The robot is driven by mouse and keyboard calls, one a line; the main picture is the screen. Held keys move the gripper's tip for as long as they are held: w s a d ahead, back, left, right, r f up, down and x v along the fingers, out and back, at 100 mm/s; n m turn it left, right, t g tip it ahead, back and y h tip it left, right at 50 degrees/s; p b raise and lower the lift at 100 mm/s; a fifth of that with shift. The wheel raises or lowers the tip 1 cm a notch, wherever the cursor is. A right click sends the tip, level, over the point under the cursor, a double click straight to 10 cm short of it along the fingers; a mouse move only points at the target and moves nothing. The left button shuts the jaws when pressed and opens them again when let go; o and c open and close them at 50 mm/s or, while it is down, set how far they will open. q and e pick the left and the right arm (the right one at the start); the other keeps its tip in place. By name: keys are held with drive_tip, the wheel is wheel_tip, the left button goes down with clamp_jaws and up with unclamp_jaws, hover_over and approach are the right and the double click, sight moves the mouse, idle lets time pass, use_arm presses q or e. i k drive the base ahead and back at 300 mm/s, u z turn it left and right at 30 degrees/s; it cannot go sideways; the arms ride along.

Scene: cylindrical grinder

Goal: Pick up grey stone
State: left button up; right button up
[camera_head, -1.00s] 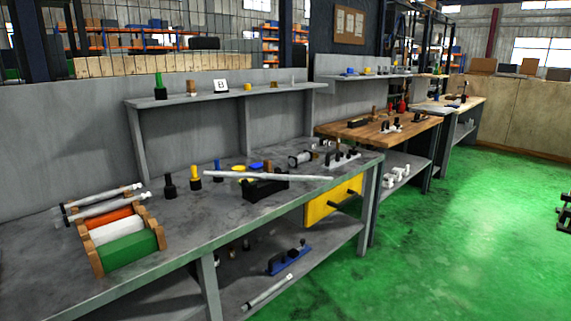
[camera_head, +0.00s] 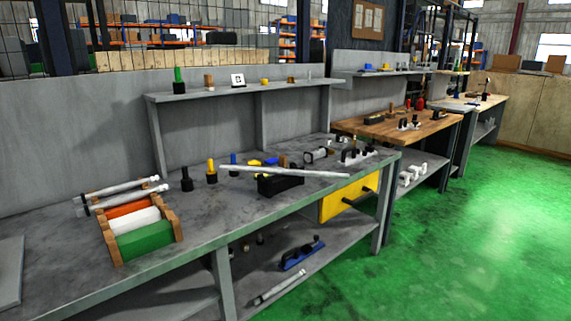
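A wooden-ended rack (camera_head: 112,242) on the near left of the grey workbench (camera_head: 215,215) holds three coloured pieces side by side. The pale grey-white piece (camera_head: 134,221) lies in the middle. An orange-red piece (camera_head: 127,208) lies behind it and a green piece (camera_head: 146,240) in front. The pale one is the likeliest grey stone; its colour reads nearly white. Neither of my grippers is in view.
Two light rods (camera_head: 120,187) lie behind the rack. A long rod (camera_head: 285,171) rests on a black holder (camera_head: 281,185). Several upright coloured-handled tools stand behind it. A flat grey plate (camera_head: 10,270) lies at the left edge. Green floor (camera_head: 480,240) is open at right.

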sight(282, 159)
drive_tip(key=z, duration=1.55)
drive_tip(key=k, duration=0.85)
drive_tip(key=u, duration=1.5)
drive_tip(key=i, duration=0.5)
drive_tip(key=z, duration=1.45)
drive_tip(key=i, duration=1.9)
